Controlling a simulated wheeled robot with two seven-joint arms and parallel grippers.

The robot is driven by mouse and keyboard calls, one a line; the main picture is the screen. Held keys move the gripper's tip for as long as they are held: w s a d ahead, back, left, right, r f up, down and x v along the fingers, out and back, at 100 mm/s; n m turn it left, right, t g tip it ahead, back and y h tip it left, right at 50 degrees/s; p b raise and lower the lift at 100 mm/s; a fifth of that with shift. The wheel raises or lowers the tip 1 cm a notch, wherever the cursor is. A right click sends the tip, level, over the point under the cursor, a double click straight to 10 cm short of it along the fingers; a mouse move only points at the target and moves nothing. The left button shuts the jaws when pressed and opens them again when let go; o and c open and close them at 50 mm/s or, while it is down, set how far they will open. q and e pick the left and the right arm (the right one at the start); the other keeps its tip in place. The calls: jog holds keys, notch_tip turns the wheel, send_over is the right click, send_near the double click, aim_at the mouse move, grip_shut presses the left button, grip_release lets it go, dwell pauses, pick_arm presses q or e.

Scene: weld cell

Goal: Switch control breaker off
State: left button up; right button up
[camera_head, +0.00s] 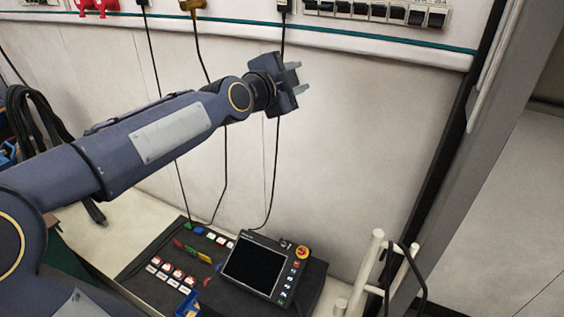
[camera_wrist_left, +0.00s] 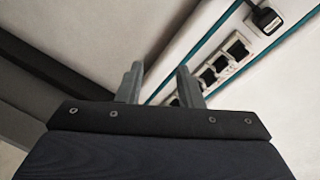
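A row of black breakers (camera_head: 378,11) sits in a white strip on the wall at the top right of the head view, cut by the upper edge. I cannot tell which one is the control breaker, and the switch positions are too small to read. The row also shows in the left wrist view (camera_wrist_left: 221,64), partly behind a finger. My left gripper (camera_head: 298,77) is below and left of the row, apart from it, with its fingers pointing right. In the left wrist view its two fingers (camera_wrist_left: 158,82) stand apart with nothing between them. My right gripper is not in view.
A teal-striped ledge (camera_head: 330,36) runs below the breakers. Black cables and a plug (camera_head: 284,6) hang left of them. A control panel with a screen (camera_head: 256,267) lies on the bench below. A dark post (camera_head: 455,130) stands at the right. The wall before the gripper is clear.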

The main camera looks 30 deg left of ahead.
pick_arm(q)
jog(key=s+d+f+n+g+h+b, duration=0.1)
jog(key=s+d+f+n+g, duration=0.1)
jog(key=s+f, duration=0.3)
jog(key=s+d+f+n+g+h+b, duration=0.1)
jog(key=s+d+f+n+g, duration=0.1)
jog(key=s+f, duration=0.3)
notch_tip(320, 180, down, 3)
jog(key=shift+n+b, duration=0.4)
jog(key=shift+n, duration=0.3)
jog(key=shift+c, duration=0.4)
